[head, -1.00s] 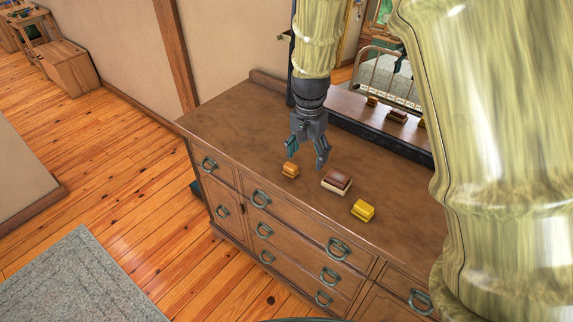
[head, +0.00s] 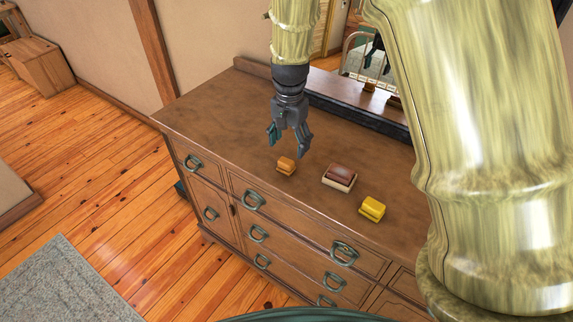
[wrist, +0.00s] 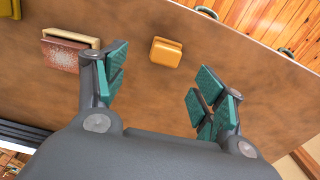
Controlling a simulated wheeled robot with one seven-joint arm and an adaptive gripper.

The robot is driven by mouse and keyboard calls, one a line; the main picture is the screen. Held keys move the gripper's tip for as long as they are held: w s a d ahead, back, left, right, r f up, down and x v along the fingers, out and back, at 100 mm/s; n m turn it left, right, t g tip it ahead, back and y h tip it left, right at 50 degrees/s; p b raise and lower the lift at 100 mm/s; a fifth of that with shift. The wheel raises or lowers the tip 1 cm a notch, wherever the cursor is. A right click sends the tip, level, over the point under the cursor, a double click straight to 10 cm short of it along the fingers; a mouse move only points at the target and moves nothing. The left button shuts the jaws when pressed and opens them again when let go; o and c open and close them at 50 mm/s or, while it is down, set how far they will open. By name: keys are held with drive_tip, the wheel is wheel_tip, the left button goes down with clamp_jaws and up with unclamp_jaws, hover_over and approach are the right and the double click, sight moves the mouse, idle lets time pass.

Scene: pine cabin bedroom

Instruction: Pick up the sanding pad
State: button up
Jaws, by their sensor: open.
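Three small blocks sit in a row on the brown wooden dresser (head: 215,115): an orange one (head: 286,166), a dark red-brown one on a cream base (head: 339,177), and a yellow one (head: 372,208). I cannot tell for certain which is the sanding pad; the red-brown block (wrist: 66,54) has a speckled, gritty-looking face in the wrist view. My gripper (head: 288,143) is open and empty, above the dresser just behind the orange block. In the wrist view the orange block (wrist: 166,51) lies ahead, between the lines of the spread fingers (wrist: 160,78), apart from them.
A dark-framed mirror (head: 365,115) stands along the dresser's back and reflects the blocks. The dresser's left part is bare. Metal handles (head: 253,200) stick out from its front. The yellow block (wrist: 5,8) is partly cut off in the wrist view.

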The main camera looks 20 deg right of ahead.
sight(286, 161)
drive_tip(key=f, duration=0.3)
drive_tip(key=shift+w, duration=0.2)
drive_tip(key=shift+s+f+p, duration=0.1)
drive_tip(key=shift+s+p, duration=0.05)
drive_tip(key=shift+p, duration=0.15)
drive_tip(key=shift+w+a+f+p, duration=0.1)
drive_tip(key=shift+a+f+p, duration=0.1)
drive_tip(key=shift+f+p, duration=0.5)
drive_tip(key=shift+w+a+f+p, duration=0.1)
drive_tip(key=shift+a+f+p, duration=0.2)
drive_tip(key=shift+f, duration=0.7)
drive_tip(key=shift+d+f, duration=0.15)
drive_tip(key=shift+f, duration=0.8)
drive_tip(key=c, duration=1.1)
